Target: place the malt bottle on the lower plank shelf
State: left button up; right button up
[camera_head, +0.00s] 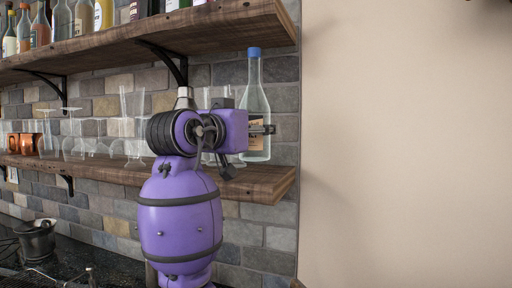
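The malt bottle (255,97) is clear glass with a blue cap and a brownish label. It is upright at the right end of the lower plank shelf (268,184), with its base at the plank's surface; I cannot tell whether it bears on the wood. My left gripper (262,129), at the end of a purple arm rising left of the middle, points right at the bottle. A dark finger crosses in front of the label. The other finger is hidden, so its grip is unclear. My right gripper is not in view.
Clear glasses (133,108) and copper mugs (28,143) stand on the lower shelf to the left. The upper shelf (225,24) carries several bottles and overhangs the gripper. A dark pot (37,240) sits on the counter. A bare wall (405,150) fills the right.

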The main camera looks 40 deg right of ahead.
aim_at(255, 146)
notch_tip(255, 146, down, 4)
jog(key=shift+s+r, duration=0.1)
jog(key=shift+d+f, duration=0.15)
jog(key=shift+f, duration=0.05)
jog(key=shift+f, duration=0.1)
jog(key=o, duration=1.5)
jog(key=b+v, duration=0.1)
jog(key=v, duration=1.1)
